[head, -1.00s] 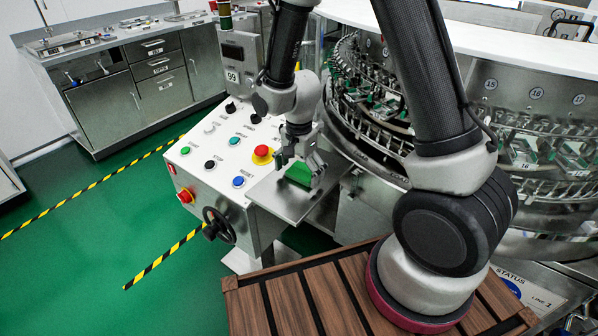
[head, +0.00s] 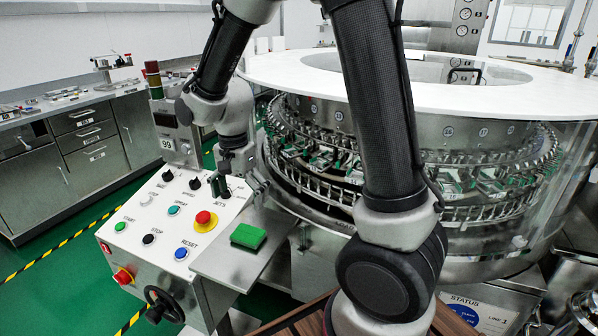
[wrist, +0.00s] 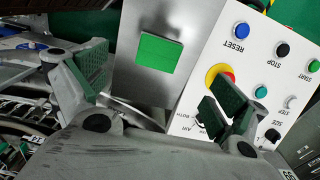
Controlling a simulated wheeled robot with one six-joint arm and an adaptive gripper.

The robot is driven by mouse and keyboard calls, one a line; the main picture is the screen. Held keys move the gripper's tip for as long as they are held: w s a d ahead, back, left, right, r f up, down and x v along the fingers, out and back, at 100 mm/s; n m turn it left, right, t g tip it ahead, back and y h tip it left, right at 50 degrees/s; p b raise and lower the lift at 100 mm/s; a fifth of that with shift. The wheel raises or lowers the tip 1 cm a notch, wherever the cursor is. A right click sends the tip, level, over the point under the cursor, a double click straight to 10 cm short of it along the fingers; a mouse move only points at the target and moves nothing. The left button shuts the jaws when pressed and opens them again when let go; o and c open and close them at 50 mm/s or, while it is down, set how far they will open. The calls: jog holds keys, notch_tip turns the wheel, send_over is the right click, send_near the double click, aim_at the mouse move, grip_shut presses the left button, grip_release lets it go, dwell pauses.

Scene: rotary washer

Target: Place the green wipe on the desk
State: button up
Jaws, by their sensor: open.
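The green wipe (head: 248,236) is a small green block lying flat on the grey metal shelf (head: 215,262) beside the control panel. In the wrist view the wipe (wrist: 158,54) lies on the bare metal, apart from my fingers. My gripper (head: 240,187) is behind and above the wipe in the head view, empty. In the wrist view my gripper (wrist: 160,92) has its two dark-green padded fingers spread wide.
The white control panel (head: 165,220) with several buttons and a red emergency knob (head: 203,220) adjoins the shelf on the left. The round washer (head: 300,160) with its ring of clamps stands on the right. A handwheel (head: 163,304) juts out at the panel's front.

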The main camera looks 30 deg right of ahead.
jog(key=s+d+r+n+t, duration=0.2)
jog(key=s+d+r+n, duration=0.4)
jog(key=d+r, duration=0.45)
jog(key=s+d+r+n+t, duration=0.1)
jog(key=s+d+r+n, duration=0.1)
jog(key=s, duration=0.4)
jog(key=s+d+r+n+t, duration=0.1)
jog(key=s+d+r+n, duration=0.1)
jog(key=s, duration=0.5)
jog(key=shift+d+r+n, duration=0.3)
jog(key=shift+d+r, duration=0.35)
jog(key=shift+r, duration=0.15)
